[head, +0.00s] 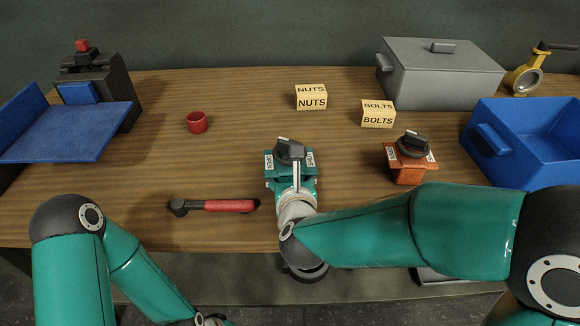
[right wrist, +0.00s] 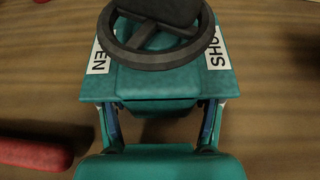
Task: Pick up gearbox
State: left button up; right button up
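A teal gearbox (head: 291,172) with a dark handwheel on top and OPEN and SHUT labels stands near the front edge of the table. In the right wrist view the gearbox (right wrist: 158,84) fills the top middle, its handwheel cut by the frame edge. My right gripper (head: 296,200) is right at its near side. In the right wrist view the right gripper (right wrist: 160,112) has its fingers wide apart, one towards each side of the gearbox; the tips are hidden under its top plate, so contact cannot be told.
A red-handled tool (head: 222,205) lies just left of the gearbox. An orange valve part (head: 409,172) stands to the right. Further back are a red cup (head: 197,122), NUTS (head: 311,97) and BOLTS (head: 378,114) blocks, a grey case (head: 440,78) and a blue bin (head: 530,145).

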grip_shut()
jog(key=shift+w+r, duration=0.1)
jog(key=shift+r, duration=0.6)
notch_tip(320, 180, up, 19)
jog(key=p, duration=0.5)
jog(key=shift+p, duration=0.3)
jog(key=shift+f+b, duration=6.9)
jog(key=shift+f, duration=0.05)
